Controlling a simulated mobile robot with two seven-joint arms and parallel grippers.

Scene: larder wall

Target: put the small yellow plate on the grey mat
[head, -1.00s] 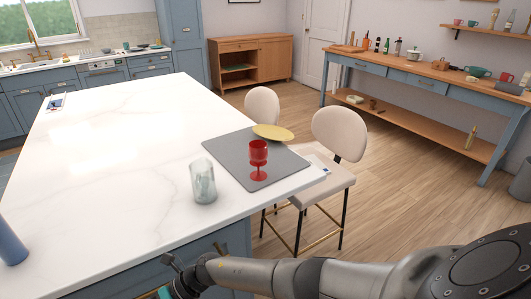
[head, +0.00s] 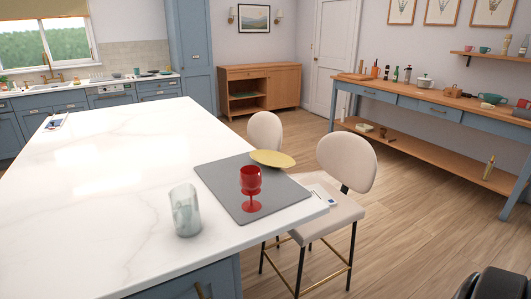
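The small yellow plate (head: 272,158) lies at the far edge of the grey mat (head: 223,190), near its far right corner. It overlaps the mat's edge in the picture; I cannot tell how much of it rests on the mat. A red goblet (head: 250,187) stands upright on the mat, in front of the plate. The mat lies on the white marble island top (head: 110,180) near its right end. Neither gripper is in view. Only a dark part of my arm shows at the bottom right corner.
A clear glass tumbler (head: 185,210) stands left of the mat. Two cream chairs (head: 345,163) stand close against the island's right side. The left of the island top is mostly clear.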

